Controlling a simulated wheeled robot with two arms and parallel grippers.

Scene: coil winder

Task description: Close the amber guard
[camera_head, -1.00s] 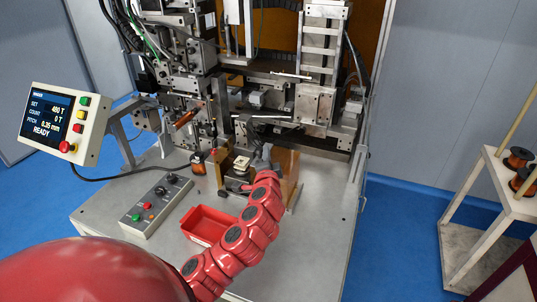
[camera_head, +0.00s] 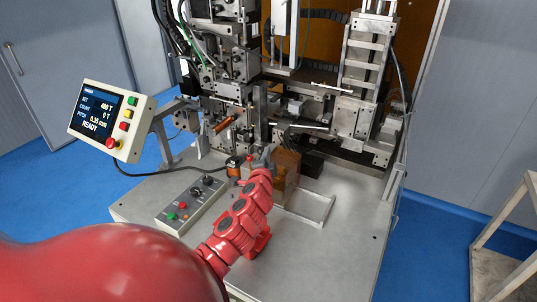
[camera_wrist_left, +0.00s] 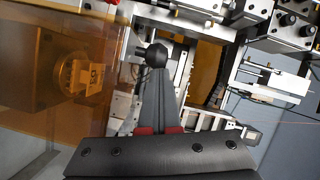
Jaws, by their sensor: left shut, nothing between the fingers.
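The amber guard (camera_head: 287,171) is a see-through brown-orange box on the machine table, in front of the winding tooling. In the left wrist view its amber panel (camera_wrist_left: 60,70) fills the left side, with a pale part showing through it. My left gripper (camera_head: 261,160) is at the guard's left side in the head view, partly hidden by its own red arm. In the left wrist view its shut fingers (camera_wrist_left: 158,80) point at a black round knob (camera_wrist_left: 156,55); I cannot tell if they touch it. My right gripper is not in view.
A button box (camera_head: 190,204) and a screen panel (camera_head: 110,120) reading READY stand to the left. The table's front right is clear.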

